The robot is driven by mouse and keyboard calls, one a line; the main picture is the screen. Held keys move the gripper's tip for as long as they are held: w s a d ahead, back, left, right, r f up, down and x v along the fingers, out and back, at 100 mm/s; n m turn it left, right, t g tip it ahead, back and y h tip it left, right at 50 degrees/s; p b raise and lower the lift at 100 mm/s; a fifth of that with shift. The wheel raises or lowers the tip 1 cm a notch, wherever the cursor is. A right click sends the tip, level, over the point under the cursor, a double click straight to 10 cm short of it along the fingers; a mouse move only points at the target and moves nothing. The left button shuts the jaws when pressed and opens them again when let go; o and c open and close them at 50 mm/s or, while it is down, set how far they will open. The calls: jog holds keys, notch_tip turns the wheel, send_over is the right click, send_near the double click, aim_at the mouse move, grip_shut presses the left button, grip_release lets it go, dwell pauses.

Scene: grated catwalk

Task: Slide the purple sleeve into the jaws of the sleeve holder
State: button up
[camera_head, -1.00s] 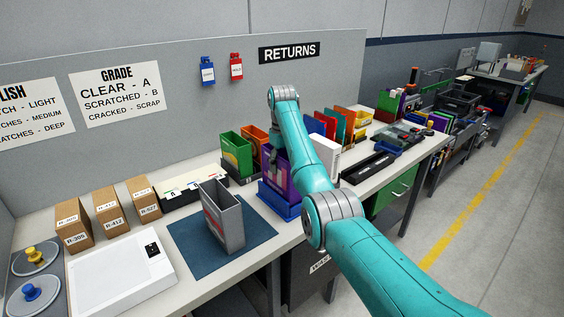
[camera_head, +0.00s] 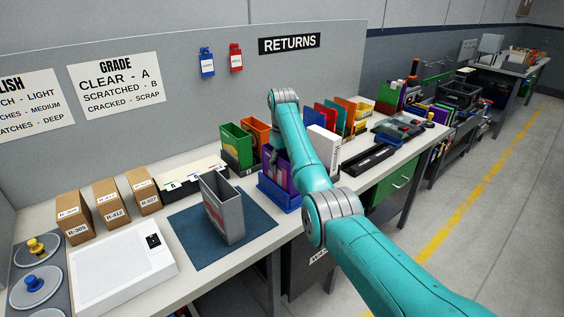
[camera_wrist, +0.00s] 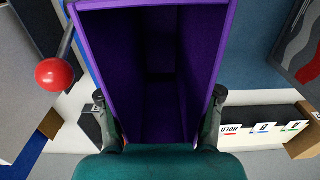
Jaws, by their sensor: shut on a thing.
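The purple sleeve (camera_head: 291,182) stands upright at the blue holder (camera_head: 278,198), partly hidden behind my arm in the head view. In the wrist view the purple sleeve (camera_wrist: 200,75) fills the middle with its open end toward the camera; its inside looks empty. My gripper (camera_wrist: 160,108) is shut on it, with one dark finger at each side. A red ball knob on a rod (camera_wrist: 55,74) is close to the sleeve's left side in the wrist view. I cannot tell how deep the sleeve sits in the holder.
A grey sleeve (camera_head: 231,211) stands on a blue mat (camera_head: 188,228), left of the holder. Green (camera_head: 236,146) and orange (camera_head: 256,136) sleeves stand behind. A white box (camera_head: 321,146) and coloured sleeves are to the right. Cardboard boxes (camera_head: 110,204) and a white panel (camera_head: 120,274) are left.

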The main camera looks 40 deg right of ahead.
jog(key=shift+f, duration=0.15)
jog(key=o, duration=1.1)
jog(key=shift+o, duration=0.6)
